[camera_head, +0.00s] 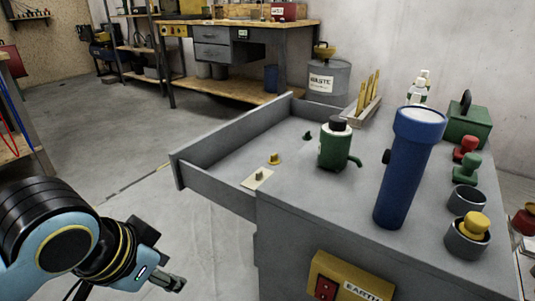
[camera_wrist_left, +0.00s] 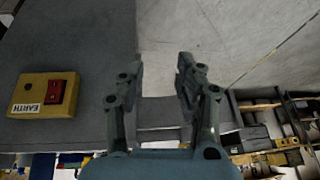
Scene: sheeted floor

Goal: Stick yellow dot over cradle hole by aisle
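A small yellow knob-like piece (camera_head: 274,159) stands on the grey top, near its raised left edge. A yellow-topped piece (camera_head: 475,224) sits in a dark round cup (camera_head: 466,241) at the right; an empty-looking cup (camera_head: 467,198) is behind it. I cannot tell which piece is the yellow dot or which hole is the cradle's. My left gripper (camera_head: 172,283) is low at the left, beside the grey cabinet and apart from these things. In the left wrist view its fingers (camera_wrist_left: 158,66) are apart with nothing between them. My right gripper is not in view.
The grey cabinet (camera_head: 330,222) carries a blue cylinder (camera_head: 407,168), a green can (camera_head: 335,149), a pale card (camera_head: 257,179) and red and green knobs. A yellow EARTH switch box (camera_head: 350,279) is on its front. Open floor (camera_head: 110,130) lies left.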

